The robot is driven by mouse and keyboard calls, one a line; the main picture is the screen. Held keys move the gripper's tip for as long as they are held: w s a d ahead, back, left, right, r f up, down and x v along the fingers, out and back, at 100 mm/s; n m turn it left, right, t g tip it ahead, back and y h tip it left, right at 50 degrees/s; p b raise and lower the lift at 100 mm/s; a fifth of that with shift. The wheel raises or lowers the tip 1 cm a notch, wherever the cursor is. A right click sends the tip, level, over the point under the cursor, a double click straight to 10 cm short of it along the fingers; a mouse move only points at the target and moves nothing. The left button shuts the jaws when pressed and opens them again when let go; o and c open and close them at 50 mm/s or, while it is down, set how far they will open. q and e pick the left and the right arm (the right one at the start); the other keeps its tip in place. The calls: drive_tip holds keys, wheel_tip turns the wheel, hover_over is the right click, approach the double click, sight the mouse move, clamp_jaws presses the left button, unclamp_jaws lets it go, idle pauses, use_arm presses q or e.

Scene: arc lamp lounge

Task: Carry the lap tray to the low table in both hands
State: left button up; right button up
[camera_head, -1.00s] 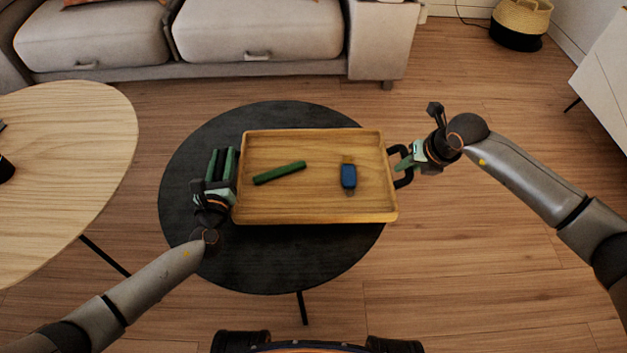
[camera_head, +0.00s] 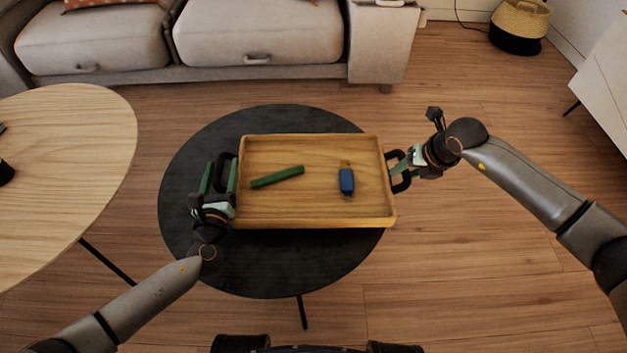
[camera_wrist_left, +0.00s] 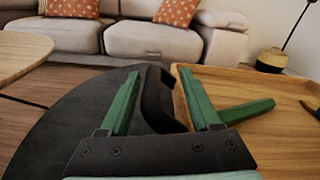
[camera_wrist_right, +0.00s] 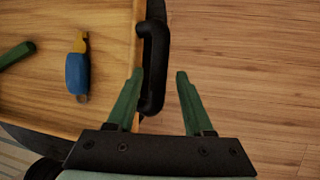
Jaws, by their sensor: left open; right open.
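The lap tray (camera_head: 315,215) is a shallow wooden tray over the dark round table (camera_head: 270,265), its right end reaching past the tabletop. A green bar (camera_head: 277,177) and a blue piece with a yellowish end (camera_head: 346,181) lie in it. My left gripper (camera_head: 218,172) is open at the left end; in the left wrist view the black left handle (camera_wrist_left: 158,96) stands between its spread fingers. My right gripper (camera_head: 400,166) is open at the right end; in the right wrist view the black right handle (camera_wrist_right: 152,62) passes between its fingertips, nearer the left finger.
A light wooden round table (camera_head: 75,175) stands at the left. A grey sofa (camera_head: 260,30) runs along the back, with a basket (camera_head: 519,25) at the back right and a white cabinet (camera_head: 605,80) at the right edge. The floor (camera_head: 480,260) at the right is bare.

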sight(218, 188)
use_arm(q)
drive_tip(key=s, duration=0.4)
drive_tip(key=shift+s+d, duration=0.15)
drive_tip(key=shift+s, duration=0.4)
use_arm(e)
drive_tip(key=shift+r, duration=0.15)
drive_tip(key=v, duration=1.1)
drive_tip(key=shift+s+r, duration=0.15)
drive_tip(key=shift+r, duration=0.15)
use_arm(q)
drive_tip(key=shift+s, duration=0.1)
use_arm(e)
drive_tip(key=shift+d, duration=0.15)
